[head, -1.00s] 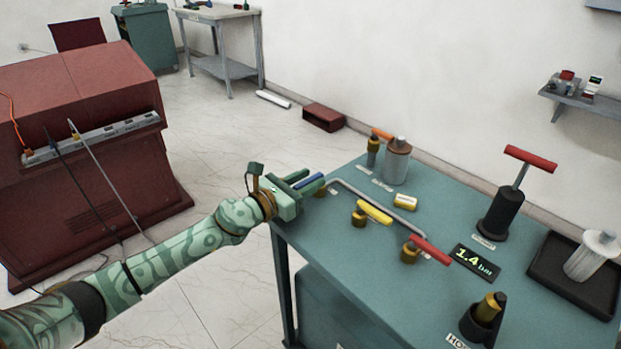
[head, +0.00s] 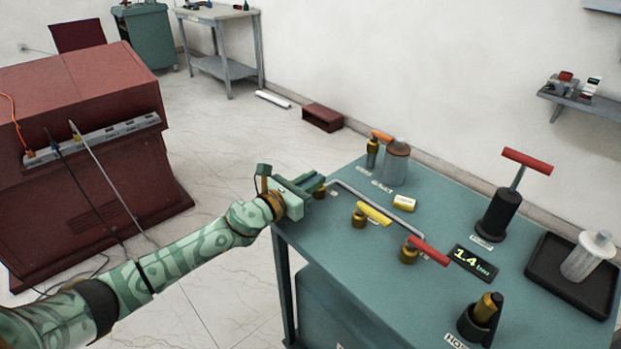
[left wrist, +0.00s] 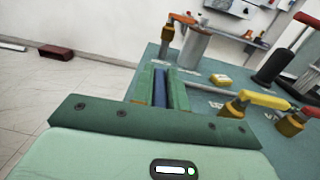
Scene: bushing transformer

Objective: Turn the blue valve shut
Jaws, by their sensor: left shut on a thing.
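The blue valve handle (left wrist: 159,88) shows between the fingers of my left gripper (left wrist: 164,86) in the left wrist view. My left gripper (head: 313,184) is shut on this handle at the left edge of the teal bench (head: 440,215). In the head view the fingers hide the handle, and the valve's brass body (head: 320,193) shows just below them. A grey pipe (head: 350,192) runs from there past a yellow-handled valve (head: 373,214) to a red-handled valve (head: 428,250). My right gripper is not in view.
An orange-handled valve (head: 374,150) and a grey cylinder (head: 396,165) stand at the back of the bench. A pump with a red T-handle (head: 528,160), a 1.4 bar display (head: 473,262) and a black tray (head: 548,272) are to the right. Open floor lies left of the bench.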

